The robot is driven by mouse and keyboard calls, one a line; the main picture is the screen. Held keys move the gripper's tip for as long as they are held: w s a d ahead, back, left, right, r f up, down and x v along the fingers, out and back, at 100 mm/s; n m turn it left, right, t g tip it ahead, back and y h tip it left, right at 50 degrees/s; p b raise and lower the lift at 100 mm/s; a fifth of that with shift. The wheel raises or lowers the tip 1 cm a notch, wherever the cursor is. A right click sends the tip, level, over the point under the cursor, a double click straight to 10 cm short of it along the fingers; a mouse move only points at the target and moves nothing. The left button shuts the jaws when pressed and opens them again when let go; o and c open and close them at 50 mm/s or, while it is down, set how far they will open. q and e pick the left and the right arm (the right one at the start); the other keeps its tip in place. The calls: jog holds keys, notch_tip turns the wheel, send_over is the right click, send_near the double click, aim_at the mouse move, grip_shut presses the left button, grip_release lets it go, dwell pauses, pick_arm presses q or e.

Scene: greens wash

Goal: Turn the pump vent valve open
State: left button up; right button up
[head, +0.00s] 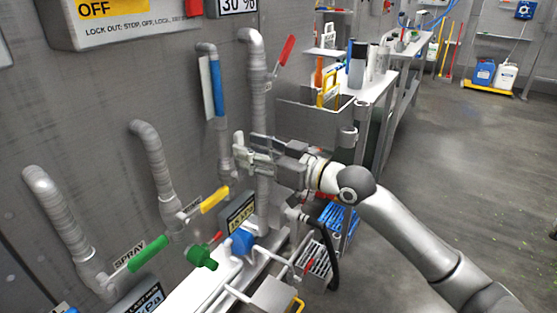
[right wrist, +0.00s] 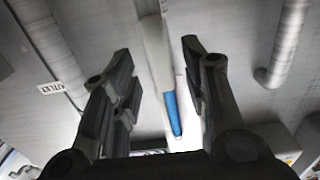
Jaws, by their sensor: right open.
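Several lever valves sit on the grey wall pipes in the head view, and I cannot read which one is labelled pump vent. A blue lever (head: 217,88) points up along its pipe. It also shows in the right wrist view (right wrist: 173,112), between the fingers but apart from them. A red lever (head: 285,52) is tilted at upper right, a yellow lever (head: 214,200) and a green lever (head: 147,254) lie lower left. My right gripper (head: 240,156) is open and empty, below the blue lever. Its fingers frame the right wrist view (right wrist: 158,75). My left gripper is out of view.
A blue round knob (head: 242,242) and a green fitting (head: 202,257) sit on the low pipework below my gripper. A steel bench (head: 368,92) with bottles stands behind the arm. The floor (head: 450,150) at right is clear.

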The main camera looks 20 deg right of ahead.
jog(key=v, duration=0.8)
jog(key=shift+s, duration=0.1)
